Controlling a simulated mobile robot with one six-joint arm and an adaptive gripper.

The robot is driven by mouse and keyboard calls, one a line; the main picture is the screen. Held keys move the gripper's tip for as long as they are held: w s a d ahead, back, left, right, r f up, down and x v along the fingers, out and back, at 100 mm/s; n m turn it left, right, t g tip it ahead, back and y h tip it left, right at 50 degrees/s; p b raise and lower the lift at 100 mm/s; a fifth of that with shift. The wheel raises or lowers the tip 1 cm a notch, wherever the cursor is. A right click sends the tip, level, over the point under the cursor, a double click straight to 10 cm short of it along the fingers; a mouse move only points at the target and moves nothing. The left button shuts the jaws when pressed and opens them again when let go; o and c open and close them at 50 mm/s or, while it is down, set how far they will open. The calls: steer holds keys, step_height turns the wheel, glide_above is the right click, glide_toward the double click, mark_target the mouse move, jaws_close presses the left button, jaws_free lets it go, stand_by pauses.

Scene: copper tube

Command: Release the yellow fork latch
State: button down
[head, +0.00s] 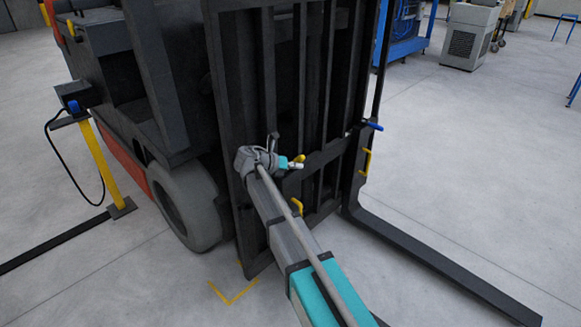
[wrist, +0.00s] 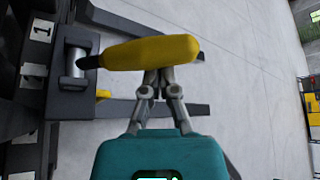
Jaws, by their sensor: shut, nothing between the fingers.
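The yellow fork latch (wrist: 150,53) is a rounded yellow handle lying across the wrist view, joined at its left end to a dark pin at a metal cylinder. In the head view its yellow end (head: 299,158) shows just above my gripper, on the dark fork carriage. My gripper (wrist: 160,76) is shut and empty, with its fingers at the handle's lower edge. The handle hides the fingertips, so I cannot tell whether they touch it. In the head view my gripper (head: 295,165) is small and partly hidden by the wrist.
A curved yellow handle (head: 297,207) sits below my gripper, and another (head: 366,162) is to the right under a blue handle (head: 374,126). A long black fork (head: 430,253) reaches out low over the floor. Bare floor lies right of the carriage.

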steer(key=shift+d+f, duration=0.1)
stand_by(0.3)
steer(key=shift+s+d+f+b, duration=0.75)
steer(key=shift+s+f+b, duration=0.6)
steer(key=shift+b, duration=0.1)
steer(key=p+v, duration=0.3)
steer(key=v, duration=0.7)
steer(key=shift+w+a+f+p, duration=0.15)
steer(key=shift+w+a+p, duration=0.15)
steer(key=shift+a+p, duration=0.05)
